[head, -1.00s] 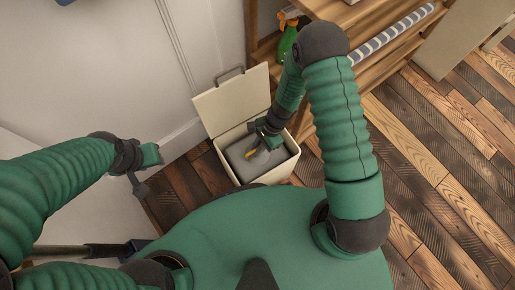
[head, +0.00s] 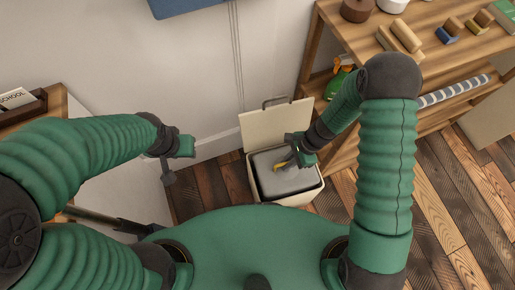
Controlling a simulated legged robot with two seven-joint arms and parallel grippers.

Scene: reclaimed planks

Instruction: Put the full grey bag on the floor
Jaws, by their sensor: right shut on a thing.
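The full grey bag (head: 277,182) sits inside a cream bin (head: 311,196) whose lid (head: 278,123) stands open at the back. A yellow tie (head: 281,164) shows at the top of the bag. My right gripper (head: 292,158) reaches down over the bin and is shut on the bag at its tied top; its fingertips are partly hidden. The bag's lower part is hidden by the bin walls. My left gripper (head: 178,162) is empty and open, left of the bin. The wooden floor (head: 443,200) is bare to the right.
A wooden shelf unit (head: 345,38) stands right of the bin, with a green spray bottle (head: 338,80), a striped roll (head: 453,91) and wooden blocks (head: 400,38). A wooden cabinet (head: 70,105) is at the left. The wall is close behind the bin.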

